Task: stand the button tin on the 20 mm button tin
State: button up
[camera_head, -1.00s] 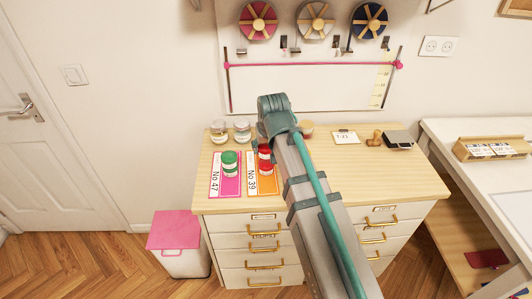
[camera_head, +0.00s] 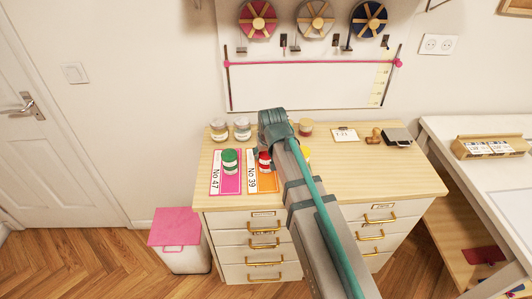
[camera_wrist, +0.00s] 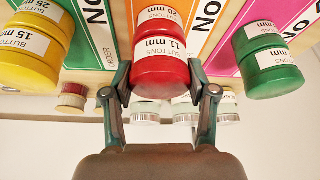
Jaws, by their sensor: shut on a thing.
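My gripper (camera_wrist: 161,84) has its two fingers on either side of a red button tin (camera_wrist: 165,72) labelled 11 mm. A second red tin, the 20 mm button tin (camera_wrist: 158,18), is directly below it over the orange card, upside down in the wrist view. The two look stacked in line; whether there is a thin gap I cannot tell. In the head view, red (camera_head: 264,163) shows beside the orange card's (camera_head: 264,183) top, mostly hidden by my arm.
A green tin stack (camera_wrist: 268,62) stands on the pink card (camera_head: 226,184). A yellow tin stack (camera_wrist: 34,42) stands on the other side. Jars (camera_head: 242,130) stand at the back of the wooden desk top (camera_head: 380,173). A pink-lidded bin (camera_head: 177,227) stands left of the desk.

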jog(key=shift+f, duration=0.1)
jog(key=o, duration=1.3)
jog(key=shift+o, duration=0.2)
jog(key=b+v, duration=0.1)
jog(key=v, duration=1.1)
jog(key=shift+b, duration=0.4)
